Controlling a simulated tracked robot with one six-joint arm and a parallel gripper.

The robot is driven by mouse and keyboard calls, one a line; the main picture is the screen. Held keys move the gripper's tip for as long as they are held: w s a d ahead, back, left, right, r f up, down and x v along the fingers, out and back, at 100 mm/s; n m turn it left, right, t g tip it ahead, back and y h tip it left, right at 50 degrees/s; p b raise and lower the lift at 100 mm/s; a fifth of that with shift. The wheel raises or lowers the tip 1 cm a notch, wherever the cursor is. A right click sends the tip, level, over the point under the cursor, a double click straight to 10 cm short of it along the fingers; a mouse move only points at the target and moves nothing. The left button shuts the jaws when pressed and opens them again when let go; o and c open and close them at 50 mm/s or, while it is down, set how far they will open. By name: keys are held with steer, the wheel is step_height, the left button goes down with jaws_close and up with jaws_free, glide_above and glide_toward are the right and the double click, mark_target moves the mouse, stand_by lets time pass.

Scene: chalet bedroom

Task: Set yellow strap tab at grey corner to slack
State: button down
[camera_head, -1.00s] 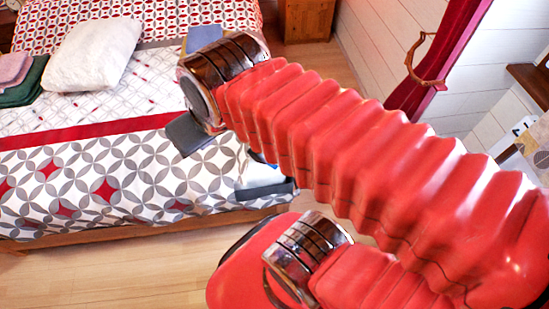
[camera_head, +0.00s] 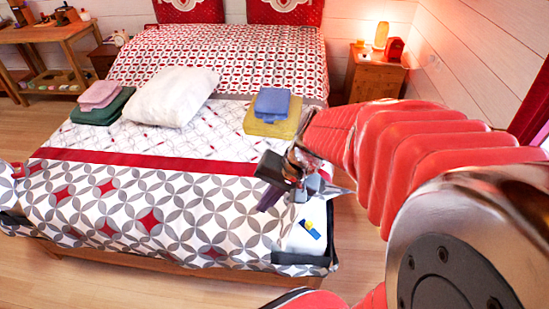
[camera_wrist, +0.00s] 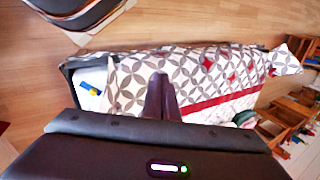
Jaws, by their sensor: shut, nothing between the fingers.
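The grey corner piece (camera_head: 300,259) is at the bed's near right corner, around a white patch. A small blue strap with a yellow tab (camera_head: 307,225) lies on that patch. In the wrist view the yellow tab (camera_wrist: 95,91) is left of my fingers, beside the blue part (camera_wrist: 84,86). The tab is too small to tell its exact setting. My gripper (camera_head: 266,203) is above the bed, up and left of the tab in the head view, apart from it. Its fingers (camera_wrist: 160,82) are shut together and empty.
The patterned bed (camera_head: 120,205) holds a white pillow (camera_head: 172,96), pink and green folded cloths (camera_head: 97,105), and blue and yellow folded cloths (camera_head: 272,110). A second grey corner shows at the far left. A nightstand (camera_head: 372,78) with a lamp stands behind. Wooden floor is clear in front.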

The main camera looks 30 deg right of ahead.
steer(key=w+d+f+m+t+y, duration=0.2)
steer(key=d+f+m+t, duration=0.2)
steer(key=d+f+m, duration=1.1)
steer(key=s+d+f+m+h, duration=0.1)
steer(key=s+d+f+m, duration=0.2)
steer(key=f, duration=0.2)
steer(key=s+d+f+m+t+h, duration=0.1)
steer(key=s+d+f+m, duration=0.2)
steer(key=f, duration=0.3)
steer(key=s+d+f+m+t+h, duration=0.1)
steer(key=s+d+f+m+h, duration=0.1)
steer(key=d+f+m, duration=0.2)
steer(key=shift+s+d+f+m, duration=0.3)
steer(key=shift+s+d+f, duration=0.15)
steer(key=shift+f, duration=0.3)
steer(key=shift+w, duration=0.15)
